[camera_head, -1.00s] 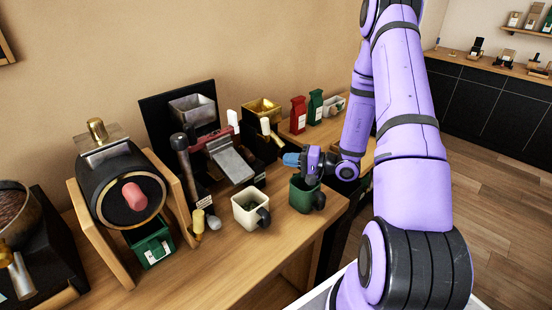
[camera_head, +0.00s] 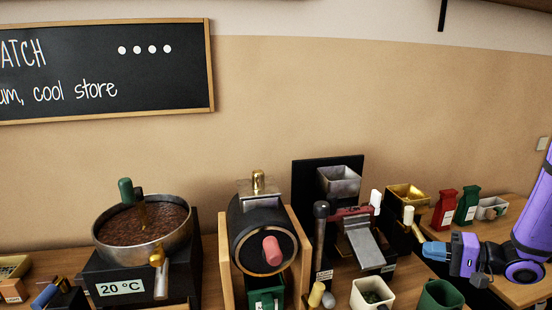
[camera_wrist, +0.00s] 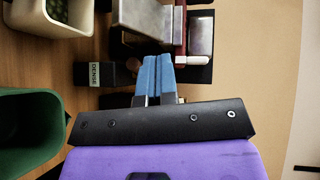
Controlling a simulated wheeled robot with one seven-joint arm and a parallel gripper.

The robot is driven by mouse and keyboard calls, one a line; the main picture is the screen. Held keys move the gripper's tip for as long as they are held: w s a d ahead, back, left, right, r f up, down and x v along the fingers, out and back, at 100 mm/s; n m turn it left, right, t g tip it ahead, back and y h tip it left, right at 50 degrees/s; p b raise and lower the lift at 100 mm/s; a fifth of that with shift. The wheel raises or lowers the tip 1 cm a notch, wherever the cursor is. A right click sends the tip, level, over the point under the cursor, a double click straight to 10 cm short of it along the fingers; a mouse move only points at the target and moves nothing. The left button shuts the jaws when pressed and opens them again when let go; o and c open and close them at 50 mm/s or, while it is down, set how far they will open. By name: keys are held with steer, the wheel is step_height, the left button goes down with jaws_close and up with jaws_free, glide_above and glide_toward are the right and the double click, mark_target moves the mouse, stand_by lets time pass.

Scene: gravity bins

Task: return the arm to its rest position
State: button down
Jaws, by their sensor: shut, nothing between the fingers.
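My gripper (camera_head: 436,251) is at the right of the head view, with its blue fingers together and nothing between them. In the wrist view my gripper (camera_wrist: 158,68) shows the two blue fingertips side by side, pointing toward the equipment. The purple arm enters the head view from the right edge. The gripper is above and behind a green bin (camera_head: 440,294) and right of a cream bin (camera_head: 372,293) with dark contents. The green bin (camera_wrist: 30,130) also shows at the left of the wrist view, apart from the fingers.
A separator with a metal chute (camera_head: 365,242) and a brass hopper (camera_head: 408,197) stand left of the gripper. A drum roaster (camera_head: 262,228), a cooling pan (camera_head: 143,245), and red (camera_head: 444,209) and green bags (camera_head: 468,206) line the bench.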

steer(key=s+a+r+n+g+h, duration=0.5)
steer(key=s+a+r+g, duration=0.5)
steer(key=r, duration=0.3)
steer(key=s+d+r+t+h, duration=0.1)
steer(key=s+r+t+h, duration=0.6)
steer(key=s+r+h, duration=0.2)
step_height(320, 180, up, 2)
steer(key=s, duration=0.2)
steer(key=shift+s+d+r+n, duration=0.2)
steer(key=shift+s+n, duration=0.1)
steer(key=shift+s, duration=0.1)
